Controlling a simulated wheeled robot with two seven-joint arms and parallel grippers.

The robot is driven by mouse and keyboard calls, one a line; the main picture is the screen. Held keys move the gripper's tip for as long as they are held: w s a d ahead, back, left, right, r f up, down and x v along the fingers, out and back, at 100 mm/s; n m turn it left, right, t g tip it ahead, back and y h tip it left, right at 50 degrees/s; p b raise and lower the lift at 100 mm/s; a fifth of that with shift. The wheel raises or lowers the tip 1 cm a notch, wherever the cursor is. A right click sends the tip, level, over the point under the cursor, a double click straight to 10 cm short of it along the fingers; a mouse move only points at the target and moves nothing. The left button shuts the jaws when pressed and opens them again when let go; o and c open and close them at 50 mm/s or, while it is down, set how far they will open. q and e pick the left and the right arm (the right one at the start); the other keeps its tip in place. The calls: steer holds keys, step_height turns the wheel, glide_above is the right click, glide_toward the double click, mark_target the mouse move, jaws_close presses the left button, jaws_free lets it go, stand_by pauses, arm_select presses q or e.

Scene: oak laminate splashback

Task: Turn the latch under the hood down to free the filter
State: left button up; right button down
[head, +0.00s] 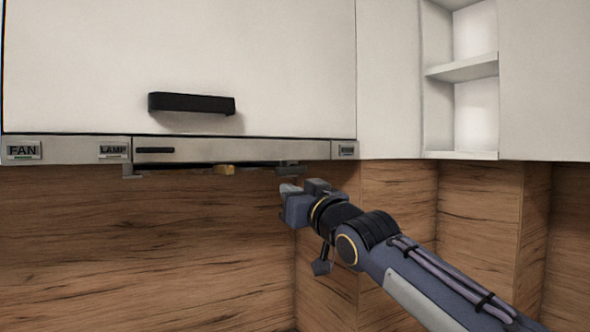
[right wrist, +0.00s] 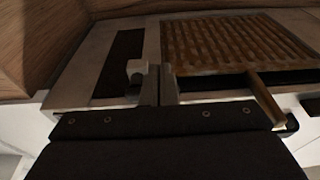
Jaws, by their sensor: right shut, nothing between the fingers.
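The hood (head: 240,149) runs under the white cabinet, and its underside fills the upper part of the right wrist view. A ridged brown filter (right wrist: 235,42) sits in that underside. A brass bar (right wrist: 263,98) reaches from the filter's near edge; a brass piece (head: 224,169) also shows under the hood in the head view. A small pale grey block (right wrist: 136,70) stands left of my fingers. I cannot tell which piece is the latch. My right gripper (head: 287,189) is shut and empty just below the hood, right of the brass piece; its fingers (right wrist: 159,84) stand left of the bar.
The hood front carries FAN (head: 22,150) and LAMP (head: 114,151) labels. A black handle (head: 192,103) sticks out from the cabinet door above. An open shelf (head: 462,69) is at right. The oak splashback (head: 150,240) stands behind, with free room below the hood at left.

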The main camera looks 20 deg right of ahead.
steer(key=shift+d+f, duration=0.15)
steer(key=shift+w, duration=0.3)
stand_by(0.6)
steer(key=shift+d+f, duration=0.25)
steer(key=shift+d, duration=0.15)
stand_by(0.4)
steer(key=shift+w+a+p, duration=0.1)
steer(key=shift+w+p, duration=0.25)
steer(key=shift+p, duration=0.35)
stand_by(0.6)
steer(key=shift+d+f+b, duration=0.2)
steer(key=shift+d+b, duration=0.3)
steer(key=shift+b, duration=1)
steer(key=shift+w+p, duration=0.35)
stand_by(0.6)
stand_by(0.3)
steer(key=b+v, duration=0.8)
steer(key=b, duration=0.2)
steer(key=shift+s, duration=0.25)
